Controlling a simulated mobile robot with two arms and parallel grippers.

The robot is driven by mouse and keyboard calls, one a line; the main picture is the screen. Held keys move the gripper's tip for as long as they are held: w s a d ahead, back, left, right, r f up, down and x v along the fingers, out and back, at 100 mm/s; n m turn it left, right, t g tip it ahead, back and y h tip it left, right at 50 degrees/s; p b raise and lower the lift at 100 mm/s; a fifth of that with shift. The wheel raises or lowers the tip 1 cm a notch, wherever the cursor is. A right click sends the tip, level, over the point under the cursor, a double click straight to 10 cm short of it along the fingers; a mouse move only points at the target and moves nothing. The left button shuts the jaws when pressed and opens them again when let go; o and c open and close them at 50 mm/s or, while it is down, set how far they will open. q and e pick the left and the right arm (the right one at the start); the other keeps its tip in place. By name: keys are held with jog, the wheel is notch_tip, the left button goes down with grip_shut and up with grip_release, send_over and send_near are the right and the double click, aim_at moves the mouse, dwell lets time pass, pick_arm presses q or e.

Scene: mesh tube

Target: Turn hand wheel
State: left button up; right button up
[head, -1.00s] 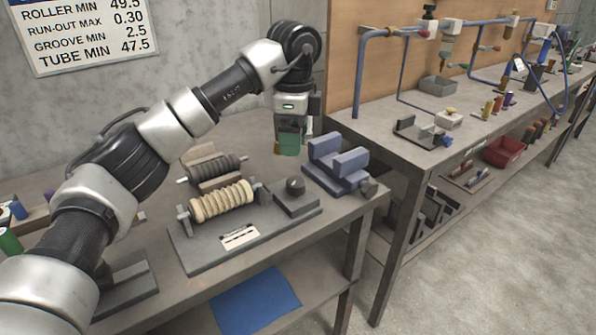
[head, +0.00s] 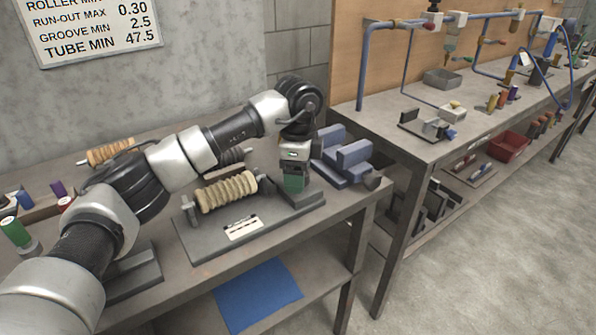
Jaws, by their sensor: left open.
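My left gripper (head: 293,186) points straight down over the grey block at the right end of the roller fixture (head: 210,245). Its fingers are low at the block, and their tips are hard to make out. The round dark knob on that block, which looks like the hand wheel, is hidden behind the gripper now. I cannot tell whether the fingers touch it. The cream ribbed roller (head: 226,192) lies in the fixture just left of the gripper. My right gripper is not in view.
A blue vise (head: 345,158) stands close right of the gripper. A dark roller (head: 232,157) and a tan ribbed roller (head: 110,152) lie behind my arm. A blue cloth (head: 258,295) lies on the lower shelf. A second bench (head: 400,148) with pipes stands at right.

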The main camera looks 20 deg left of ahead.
pick_arm(q)
jog(key=c, duration=0.9)
jog(key=shift+c, duration=0.2)
